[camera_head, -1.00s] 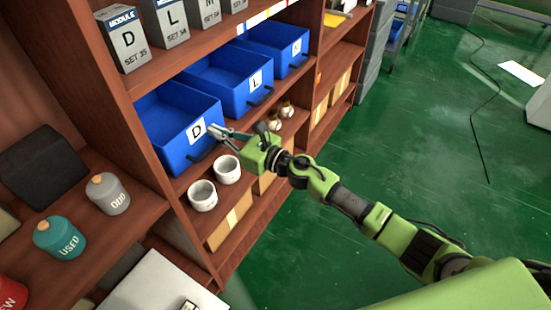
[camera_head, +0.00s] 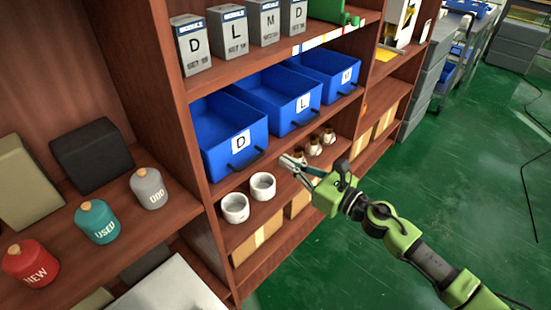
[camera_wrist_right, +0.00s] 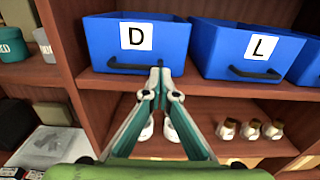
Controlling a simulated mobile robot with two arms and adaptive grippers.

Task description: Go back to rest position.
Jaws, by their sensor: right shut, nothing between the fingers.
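My right gripper (camera_head: 287,162) is shut and empty in the head view. It is in front of the shelf, just right of the handle of the blue bin D (camera_head: 222,155). In the right wrist view the closed fingertips (camera_wrist_right: 160,72) appear just below the handle of bin D (camera_wrist_right: 175,40). Whether they touch it I cannot tell. Blue bin L (camera_head: 290,112) and blue bin M (camera_head: 335,82) stand beside it to the right. My left gripper is not in view.
Two white cups (camera_head: 263,185) and several small bottles (camera_head: 313,145) stand on the shelf below the bins. Grey module boxes (camera_head: 192,48) stand above. Red, teal (camera_head: 97,222) and grey canisters are on the left shelf. The green floor (camera_head: 440,190) at right is open.

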